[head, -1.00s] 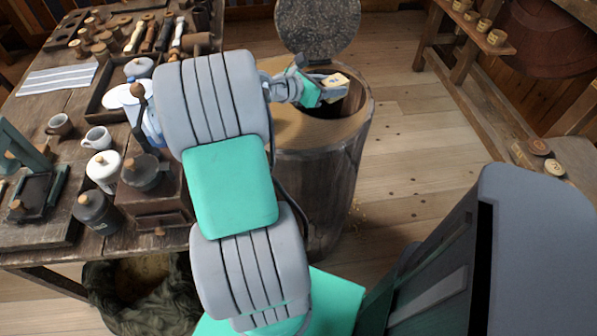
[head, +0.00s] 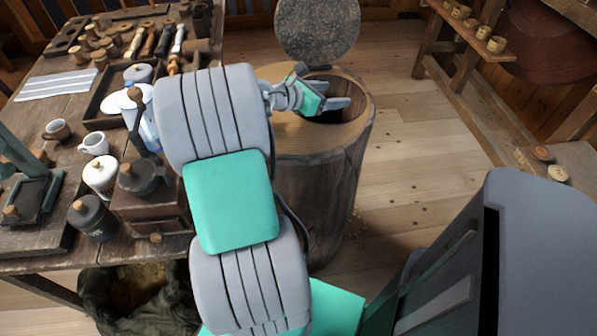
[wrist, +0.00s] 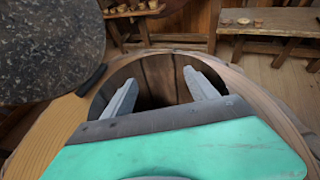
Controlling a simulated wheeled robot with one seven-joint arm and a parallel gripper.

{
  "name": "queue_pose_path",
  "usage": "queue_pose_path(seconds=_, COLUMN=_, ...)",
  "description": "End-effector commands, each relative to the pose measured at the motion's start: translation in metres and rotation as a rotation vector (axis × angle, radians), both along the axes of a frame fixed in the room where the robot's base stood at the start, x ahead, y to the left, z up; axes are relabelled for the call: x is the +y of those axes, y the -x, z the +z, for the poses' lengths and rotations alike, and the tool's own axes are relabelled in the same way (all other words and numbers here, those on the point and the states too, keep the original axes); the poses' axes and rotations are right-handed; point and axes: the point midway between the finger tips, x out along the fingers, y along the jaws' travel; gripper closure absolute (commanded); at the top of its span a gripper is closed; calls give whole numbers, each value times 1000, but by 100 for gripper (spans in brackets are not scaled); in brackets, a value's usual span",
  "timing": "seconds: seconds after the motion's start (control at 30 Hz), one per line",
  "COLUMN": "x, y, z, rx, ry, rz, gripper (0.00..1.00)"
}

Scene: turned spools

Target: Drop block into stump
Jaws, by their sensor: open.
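The stump (head: 318,180) is a tall hollow wooden barrel shape with a dark opening in its top, and it also shows in the wrist view (wrist: 45,137). Its round speckled stone-like lid (head: 318,28) stands tilted up at the back, and the lid fills the upper left of the wrist view (wrist: 50,45). My gripper (head: 342,103) is over the opening. In the wrist view its two fingers (wrist: 163,88) are spread apart with nothing between them. The block is not visible in any current view; the inside of the stump is dark.
A wooden table (head: 40,253) crowded with jars, cups and tools stands to the left. A sack (head: 140,300) lies beneath it. A bench with small spools (head: 495,43) is at the upper right. The plank floor (head: 415,150) right of the stump is clear.

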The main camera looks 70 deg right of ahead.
Motion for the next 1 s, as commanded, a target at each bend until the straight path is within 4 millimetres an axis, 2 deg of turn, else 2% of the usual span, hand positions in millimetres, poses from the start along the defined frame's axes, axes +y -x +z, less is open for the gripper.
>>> queue_pose_path(seconds=0.07, x=0, y=0, z=9, rx=-1, ry=2, rz=0, gripper=33)
queue_pose_path(seconds=0.2, x=1, y=0, z=40, rx=-4, ry=6, rz=0, gripper=33)
queue_pose_path(seconds=0.47, x=50, y=11, z=96, rx=-4, ry=5, rz=2, gripper=33)
queue_pose_path(seconds=0.6, x=86, y=19, z=110, rx=-3, ry=3, rz=5, gripper=33)
queue_pose_path(seconds=0.73, x=114, y=26, z=122, rx=-3, ry=3, rz=5, gripper=33)
queue_pose_path(seconds=0.9, x=134, y=31, z=129, rx=-1, ry=2, rz=2, gripper=33)
queue_pose_path(seconds=1.0, x=136, y=32, z=130, rx=-1, ry=1, rz=1, gripper=33)
